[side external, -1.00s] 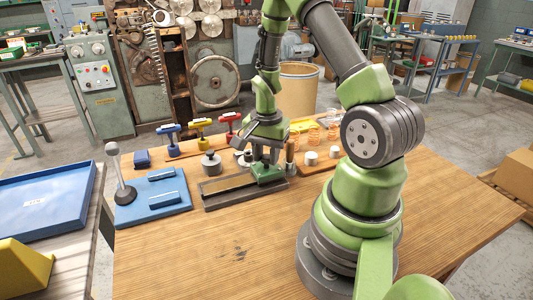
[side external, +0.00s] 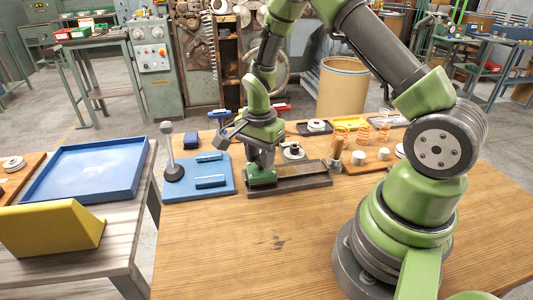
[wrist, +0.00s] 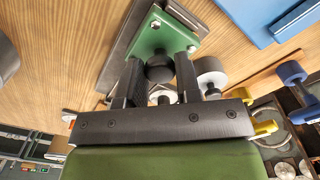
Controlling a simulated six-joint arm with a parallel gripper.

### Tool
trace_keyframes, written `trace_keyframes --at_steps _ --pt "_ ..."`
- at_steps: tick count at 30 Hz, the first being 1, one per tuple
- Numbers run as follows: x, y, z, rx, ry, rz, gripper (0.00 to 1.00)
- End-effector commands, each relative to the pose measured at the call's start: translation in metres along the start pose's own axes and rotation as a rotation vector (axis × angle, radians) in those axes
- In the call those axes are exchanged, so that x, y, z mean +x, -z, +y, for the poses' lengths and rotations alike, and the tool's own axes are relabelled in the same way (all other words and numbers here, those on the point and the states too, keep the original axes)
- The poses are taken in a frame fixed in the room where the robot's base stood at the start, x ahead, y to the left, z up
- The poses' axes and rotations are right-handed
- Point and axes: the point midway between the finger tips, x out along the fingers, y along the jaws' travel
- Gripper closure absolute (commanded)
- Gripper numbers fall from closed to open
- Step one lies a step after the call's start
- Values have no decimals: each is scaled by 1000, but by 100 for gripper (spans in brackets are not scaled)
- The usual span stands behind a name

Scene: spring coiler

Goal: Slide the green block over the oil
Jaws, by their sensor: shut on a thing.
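The green block (side external: 262,177) sits at the left end of a long, dark, shallow tray (side external: 318,184). The rest of the tray, to its right, is uncovered, with a dull grey strip inside. I cannot make out oil clearly on it. My gripper (side external: 262,160) points down over the block. In the wrist view, the green block (wrist: 152,32) has a round black knob (wrist: 159,70). My gripper (wrist: 160,75) has one finger on each side of the knob and is shut on it. The block seems to rest on the tray, partly hidden by my gripper.
A blue plate (side external: 222,188) with a black-based lever (side external: 173,170) lies close left of the tray. A knobbed metal weight (side external: 292,151) stands behind the tray. A wooden board (side external: 375,166) with springs and pale cylinders is to the right. The tabletop in front is clear.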

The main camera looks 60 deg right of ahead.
Motion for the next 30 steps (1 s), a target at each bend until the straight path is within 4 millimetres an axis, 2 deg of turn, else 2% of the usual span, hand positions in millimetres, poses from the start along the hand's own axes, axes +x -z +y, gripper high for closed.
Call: trace_keyframes --at_steps 2,3,6,14,17,30 --pt "-1 -3 -5 -5 19 1 100" --pt "-1 -3 -5 -5 19 1 62" --pt "-1 -3 -5 -5 17 0 43" --pt "-2 -2 -3 -4 12 0 43" --pt "-9 -2 -4 -4 15 1 43" --pt "-87 -2 -3 -4 18 1 43"
